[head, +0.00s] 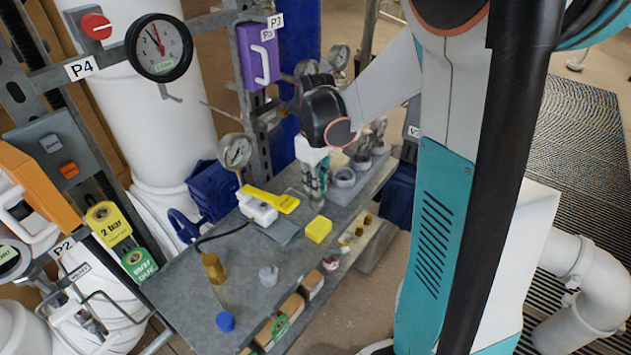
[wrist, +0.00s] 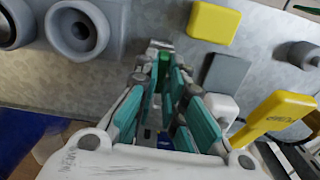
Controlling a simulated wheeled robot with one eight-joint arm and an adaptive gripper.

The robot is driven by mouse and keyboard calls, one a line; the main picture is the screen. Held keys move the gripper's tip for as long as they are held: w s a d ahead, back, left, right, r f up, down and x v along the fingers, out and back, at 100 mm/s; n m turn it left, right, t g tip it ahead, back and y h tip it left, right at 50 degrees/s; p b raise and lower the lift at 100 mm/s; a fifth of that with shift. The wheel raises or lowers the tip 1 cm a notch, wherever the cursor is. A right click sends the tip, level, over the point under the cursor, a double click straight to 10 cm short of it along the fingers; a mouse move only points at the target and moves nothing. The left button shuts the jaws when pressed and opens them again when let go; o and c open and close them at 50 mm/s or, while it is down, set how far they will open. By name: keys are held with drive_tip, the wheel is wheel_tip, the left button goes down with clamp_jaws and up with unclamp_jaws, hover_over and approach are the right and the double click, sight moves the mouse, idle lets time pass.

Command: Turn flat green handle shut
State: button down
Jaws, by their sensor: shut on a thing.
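The flat green handle (wrist: 164,70) shows in the wrist view as a small green piece between my fingertips, mostly hidden by the fingers. My gripper (wrist: 160,62) is shut on it, with teal pads on both sides. In the head view my gripper (head: 315,180) points down at the back of the grey bench (head: 190,287), between the yellow lever and the grey fittings. The handle's far end and the valve under it are hidden, so I cannot tell its angle.
A yellow lever (head: 270,198) on a white body stands left of my gripper. A yellow block (head: 318,230) lies in front. Grey round fittings (head: 345,178) stand close on the right. A gauge (head: 235,151) stands behind the lever. The front bench carries small loose parts.

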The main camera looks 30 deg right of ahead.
drive_tip(key=m+p, duration=0.1)
drive_tip(key=m, duration=0.3)
drive_tip(key=shift+m, duration=0.3)
drive_tip(key=m, duration=0.4)
drive_tip(key=m+p, duration=0.1)
drive_tip(key=m, duration=0.4)
drive_tip(key=shift+m, duration=1.8)
drive_tip(key=c, duration=1.7)
unclamp_jaws()
wheel_tip(320, 180, up, 12)
